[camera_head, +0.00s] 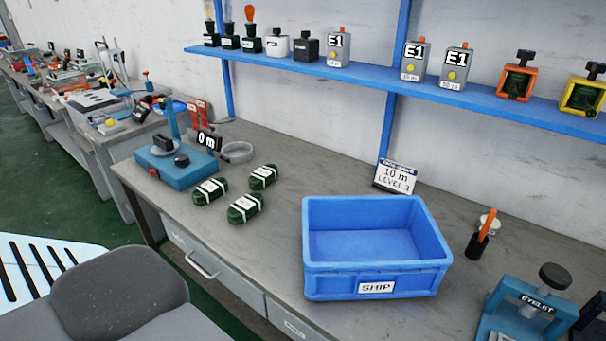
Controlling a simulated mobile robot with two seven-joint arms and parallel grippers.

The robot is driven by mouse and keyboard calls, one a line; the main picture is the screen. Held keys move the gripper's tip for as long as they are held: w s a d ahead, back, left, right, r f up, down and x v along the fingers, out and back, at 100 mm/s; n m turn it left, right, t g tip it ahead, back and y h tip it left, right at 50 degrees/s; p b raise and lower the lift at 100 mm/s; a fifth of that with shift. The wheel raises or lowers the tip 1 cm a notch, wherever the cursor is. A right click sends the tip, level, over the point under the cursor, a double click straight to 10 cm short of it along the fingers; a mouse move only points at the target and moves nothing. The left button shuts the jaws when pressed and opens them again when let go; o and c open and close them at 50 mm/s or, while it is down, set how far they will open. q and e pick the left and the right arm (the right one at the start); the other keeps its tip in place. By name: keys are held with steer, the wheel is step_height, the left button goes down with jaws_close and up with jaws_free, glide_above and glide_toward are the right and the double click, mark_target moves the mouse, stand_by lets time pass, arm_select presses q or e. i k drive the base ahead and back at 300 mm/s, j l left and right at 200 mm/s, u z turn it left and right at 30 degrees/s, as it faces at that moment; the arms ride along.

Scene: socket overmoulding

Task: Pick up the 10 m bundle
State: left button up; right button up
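Three dark green bundles with white bands lie close together on the grey workbench. One bundle (210,191) is at the left, one (263,177) at the back and one (244,208) at the front. I cannot read any length marking on them. A sign (395,177) reading "10 m LEVEL 3" stands on the bench behind the blue bin. The empty blue bin (376,281) has a "SHIP" label on its front. Neither of my grippers is in view.
A cup with an orange-handled tool (483,240) and a blue "EYELET" press (528,307) stand at right. A blue shelf (450,96) runs above. A grey chair (120,290) is in front.

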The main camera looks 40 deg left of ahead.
mark_target(263, 177)
steer(key=j+z, duration=0.3)
steer(key=j, duration=0.15)
steer(key=k+j+z, duration=0.15)
steer(key=j+z, duration=0.15)
steer(key=k+j+z, duration=0.1)
steer(key=j, duration=0.25)
steer(key=j+z, duration=0.1)
steer(key=j, duration=0.2)
steer(key=k+j+z, duration=0.1)
steer(key=j, duration=0.25)
steer(key=k+j+z, duration=0.1)
steer(key=j, duration=0.3)
steer(key=k+j+z, duration=0.1)
steer(key=k+j, duration=0.45)
steer(key=j, duration=0.2)
steer(key=k+j, duration=0.2)
steer(key=j, duration=0.2)
steer(key=k+j, duration=0.2)
steer(key=j, duration=0.25)
steer(key=k+j, duration=0.15)
steer(key=j, duration=0.25)
steer(key=k+j, duration=0.2)
steer(key=j, duration=0.2)
steer(key=k+j, duration=0.2)
steer(key=j, duration=0.2)
steer(key=j+z, duration=0.05)
